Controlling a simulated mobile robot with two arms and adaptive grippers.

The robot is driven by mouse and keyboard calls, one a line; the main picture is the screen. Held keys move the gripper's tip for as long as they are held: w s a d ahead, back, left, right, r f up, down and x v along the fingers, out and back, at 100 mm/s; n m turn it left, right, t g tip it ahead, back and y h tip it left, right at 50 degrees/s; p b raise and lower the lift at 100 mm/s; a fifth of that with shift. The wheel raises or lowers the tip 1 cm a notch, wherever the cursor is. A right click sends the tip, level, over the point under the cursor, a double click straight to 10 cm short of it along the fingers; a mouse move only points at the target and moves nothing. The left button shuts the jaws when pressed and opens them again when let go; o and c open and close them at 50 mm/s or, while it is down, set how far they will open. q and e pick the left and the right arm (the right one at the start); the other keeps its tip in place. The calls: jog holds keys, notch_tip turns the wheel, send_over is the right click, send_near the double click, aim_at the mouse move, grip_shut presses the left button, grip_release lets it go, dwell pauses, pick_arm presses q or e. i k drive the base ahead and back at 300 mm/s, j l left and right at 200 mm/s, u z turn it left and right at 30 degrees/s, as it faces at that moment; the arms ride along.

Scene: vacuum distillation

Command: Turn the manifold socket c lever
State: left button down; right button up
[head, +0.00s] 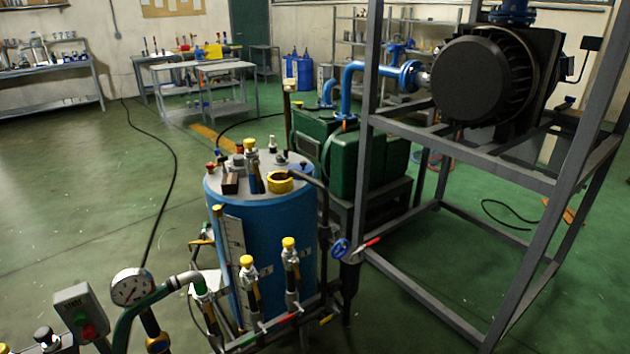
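A manifold with a dark horizontal pipe (312,304) runs in front of the blue drum (275,235) at the bottom centre of the head view. It carries upright fittings: one with a yellow cap (247,261), another with a yellow cap (288,243), and one at the left joined to a green hose (140,302). Neither of my grippers is in view.
A pressure gauge (131,287) and a grey switch box (80,308) stand at the lower left. A blue handwheel (340,248) with a red handle (369,242) is right of the drum. A grey frame (480,165) holding a black motor (480,78) blocks the right. Green floor is open at left.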

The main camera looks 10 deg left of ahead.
aim_at(214, 324)
jog(key=u, duration=1.2)
